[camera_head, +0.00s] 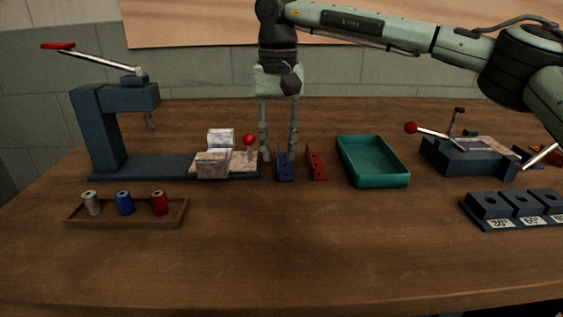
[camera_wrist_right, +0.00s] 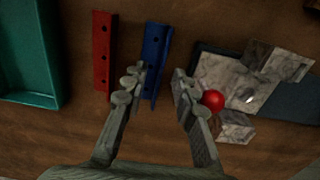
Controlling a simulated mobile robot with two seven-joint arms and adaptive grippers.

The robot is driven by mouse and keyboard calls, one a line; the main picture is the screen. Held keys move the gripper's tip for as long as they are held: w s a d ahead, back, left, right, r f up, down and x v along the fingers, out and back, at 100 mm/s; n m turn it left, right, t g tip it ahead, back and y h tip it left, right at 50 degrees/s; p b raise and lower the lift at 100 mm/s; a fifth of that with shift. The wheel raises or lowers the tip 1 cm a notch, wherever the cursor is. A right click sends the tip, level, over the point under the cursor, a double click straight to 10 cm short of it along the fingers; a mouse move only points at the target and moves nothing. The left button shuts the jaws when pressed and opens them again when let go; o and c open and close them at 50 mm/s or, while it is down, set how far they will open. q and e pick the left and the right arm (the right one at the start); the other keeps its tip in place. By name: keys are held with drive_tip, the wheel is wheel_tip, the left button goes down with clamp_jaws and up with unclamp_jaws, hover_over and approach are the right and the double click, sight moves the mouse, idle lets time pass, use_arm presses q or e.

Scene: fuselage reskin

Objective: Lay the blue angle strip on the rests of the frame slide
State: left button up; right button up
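The blue angle strip (camera_head: 285,166) lies on the wooden table, with holes along it. My right gripper (camera_head: 278,157) points down at its far end, fingers apart and empty. In the right wrist view, the blue strip (camera_wrist_right: 155,58) runs into the gap between the open fingertips (camera_wrist_right: 160,80), nearer the left finger. I cannot tell whether that finger touches it. Pale mottled blocks (camera_head: 212,163), apparently the frame slide with its rests, sit on the dark press base (camera_head: 145,166), left of the strip. They also show in the right wrist view (camera_wrist_right: 238,82). My left gripper is out of view.
A red ball knob (camera_head: 249,139) stands close beside my right gripper. A red strip (camera_head: 316,162) and a green tray (camera_head: 380,180) lie right of the blue strip. A spool rack (camera_head: 128,220) is front left; a dark lever tool (camera_head: 466,160) is right. The front table is clear.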

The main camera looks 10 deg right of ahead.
drive_tip(key=shift+f, duration=0.5)
drive_tip(key=shift+c, duration=0.2)
clamp_jaws()
drive_tip(key=shift+r, duration=0.15)
